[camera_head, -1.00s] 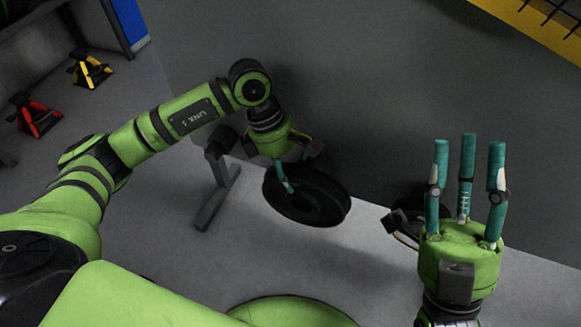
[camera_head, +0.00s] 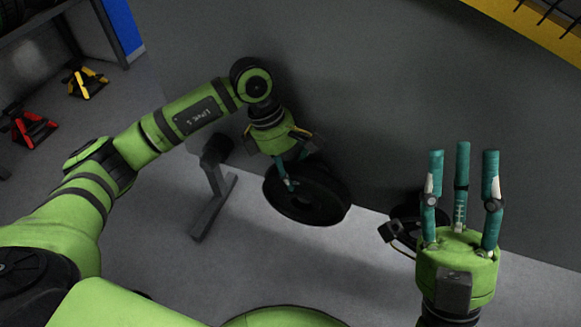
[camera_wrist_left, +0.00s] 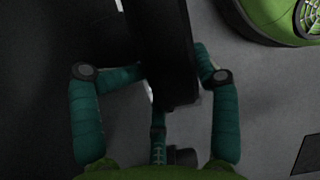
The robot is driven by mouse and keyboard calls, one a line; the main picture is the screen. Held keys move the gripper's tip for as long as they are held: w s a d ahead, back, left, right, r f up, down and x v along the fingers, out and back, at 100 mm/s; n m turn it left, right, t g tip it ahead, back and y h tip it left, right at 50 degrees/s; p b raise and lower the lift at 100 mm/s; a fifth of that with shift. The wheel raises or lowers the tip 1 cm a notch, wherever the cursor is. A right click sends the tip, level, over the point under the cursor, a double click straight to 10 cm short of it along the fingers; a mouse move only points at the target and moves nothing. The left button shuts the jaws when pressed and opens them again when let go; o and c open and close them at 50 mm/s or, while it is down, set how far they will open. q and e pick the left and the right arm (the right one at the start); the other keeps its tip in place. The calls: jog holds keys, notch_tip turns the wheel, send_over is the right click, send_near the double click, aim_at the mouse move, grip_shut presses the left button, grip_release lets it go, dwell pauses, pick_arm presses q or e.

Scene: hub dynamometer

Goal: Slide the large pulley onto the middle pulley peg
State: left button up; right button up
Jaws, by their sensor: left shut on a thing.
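The large pulley (camera_head: 328,208) is a black wheel in the head view, tilted, close to a dark grey panel. My left gripper (camera_head: 288,172) is shut on the pulley from its upper side. In the left wrist view the pulley (camera_wrist_left: 165,45) is a dark edge-on band between the teal fingers (camera_wrist_left: 160,85). I cannot make out the middle pulley peg; the pulley and arm may hide it. My right gripper (camera_head: 462,185) is open and empty at the right, fingers pointing up in the picture.
A dark stand (camera_head: 214,205) with a round head is left of the pulley. A dark bracketed part (camera_head: 398,235) is beside my right gripper. Red (camera_head: 30,128) and yellow (camera_head: 85,80) jack stands are on the floor at far left. A yellow rack (camera_head: 530,25) is at top right.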

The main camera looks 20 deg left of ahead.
pick_arm(q)
jog(key=shift+w+r, duration=0.15)
jog(key=shift+w+d+b, duration=0.1)
jog(key=shift+w+b, duration=0.25)
jog(key=shift+w, duration=0.5)
jog(key=shift+w, duration=0.2)
dwell(0.5)
jog(key=shift+w, duration=0.1)
jog(key=o, duration=1.8)
jog(key=shift+o, duration=0.6)
jog(key=shift+f, duration=0.2)
